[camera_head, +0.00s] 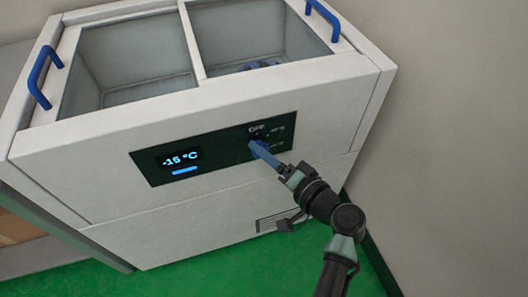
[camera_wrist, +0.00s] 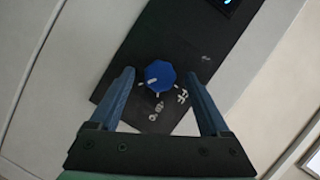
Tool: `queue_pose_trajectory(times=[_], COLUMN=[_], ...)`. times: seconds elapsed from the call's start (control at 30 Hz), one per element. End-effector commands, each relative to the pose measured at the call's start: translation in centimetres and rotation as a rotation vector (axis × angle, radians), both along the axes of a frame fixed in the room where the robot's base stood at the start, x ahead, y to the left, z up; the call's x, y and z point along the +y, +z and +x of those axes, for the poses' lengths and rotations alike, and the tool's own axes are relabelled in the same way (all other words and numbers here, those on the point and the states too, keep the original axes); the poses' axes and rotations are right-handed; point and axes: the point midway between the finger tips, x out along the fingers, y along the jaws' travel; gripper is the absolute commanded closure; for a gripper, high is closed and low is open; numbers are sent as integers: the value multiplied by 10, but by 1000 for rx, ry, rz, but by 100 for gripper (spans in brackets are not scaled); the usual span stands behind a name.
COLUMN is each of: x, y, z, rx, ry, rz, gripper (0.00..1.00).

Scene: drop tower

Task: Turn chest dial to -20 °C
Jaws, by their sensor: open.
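The white chest freezer (camera_head: 230,115) has a dark control panel (camera_head: 215,148) on its front. The display (camera_head: 180,158) on the panel reads -15 °C in blue. The blue chest dial (camera_wrist: 159,75) with a white pointer mark sits on the panel in the wrist view, with white printed marks around it. In the head view my gripper hides most of the dial. My gripper (camera_wrist: 160,92) is open, with one blue finger on each side of the dial and a visible gap to it on both sides. In the head view my gripper (camera_head: 258,148) reaches the panel's right part, near the OFF label.
The freezer's top has two glass-covered bays, with blue items (camera_head: 258,65) in the right one. Blue handles (camera_head: 45,75) and (camera_head: 323,18) stand at the top corners. A plain wall (camera_head: 450,100) is at the right. Green floor (camera_head: 230,272) lies in front.

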Motion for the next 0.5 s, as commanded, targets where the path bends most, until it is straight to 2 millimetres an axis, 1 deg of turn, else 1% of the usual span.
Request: queue_pose_trajectory(times=[0.3, 0.5], x=[-42, -63], y=[14, 20], z=[-53, -80], rx=[2, 1], ry=[-4, -3], rz=[0, 1], gripper=[20, 20])
